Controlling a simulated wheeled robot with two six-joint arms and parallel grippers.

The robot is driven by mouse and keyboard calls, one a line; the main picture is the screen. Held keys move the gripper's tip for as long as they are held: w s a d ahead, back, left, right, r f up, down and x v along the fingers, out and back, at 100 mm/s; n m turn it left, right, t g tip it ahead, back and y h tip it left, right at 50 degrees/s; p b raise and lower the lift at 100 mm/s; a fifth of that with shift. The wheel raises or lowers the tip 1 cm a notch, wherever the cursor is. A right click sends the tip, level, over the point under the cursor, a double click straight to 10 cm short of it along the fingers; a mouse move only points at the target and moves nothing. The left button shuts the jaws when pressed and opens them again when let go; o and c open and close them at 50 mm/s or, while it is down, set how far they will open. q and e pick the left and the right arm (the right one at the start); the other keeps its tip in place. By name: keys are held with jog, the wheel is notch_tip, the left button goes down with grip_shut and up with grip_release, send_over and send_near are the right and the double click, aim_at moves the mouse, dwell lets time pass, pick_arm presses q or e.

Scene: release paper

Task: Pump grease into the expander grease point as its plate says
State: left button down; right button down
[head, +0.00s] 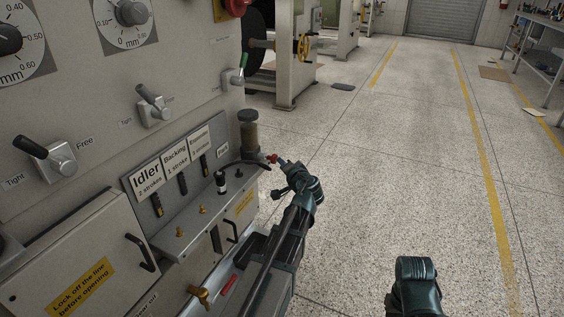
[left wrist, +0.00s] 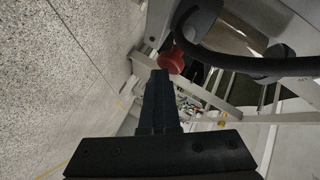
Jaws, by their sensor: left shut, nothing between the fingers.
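A dark hose (head: 243,164) runs from there toward the grease pump (head: 249,135). The pump's lever has a red knob (head: 272,158), also in the left wrist view (left wrist: 170,62). My left gripper (head: 283,162) is shut and empty, its fingertips (left wrist: 160,76) close to the knob; contact cannot be told. My right gripper is out of view.
Brass grease points (head: 180,232) stand on the ledge left of the coupler. Below are cabinet doors with handles (head: 142,252) and a brass fitting (head: 201,296). Tight/Free levers (head: 45,157) jut from the panel. The floor (head: 390,170) to the right is open.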

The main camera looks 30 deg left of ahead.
pick_arm(q)
jog(key=shift+w+d, duration=0.1)
jog(key=shift+d, duration=1.6)
jog(key=shift+w+d, duration=0.15)
jog(key=shift+d, duration=2.4)
jog(key=d, duration=0.3)
jog(key=shift+w+d, duration=0.1)
jog(key=shift+d, duration=0.3)
jog(key=shift+a, duration=0.1)
jog(key=a, duration=0.8)
jog(key=shift+s+a, duration=0.25)
jog(key=shift+a, duration=0.05)
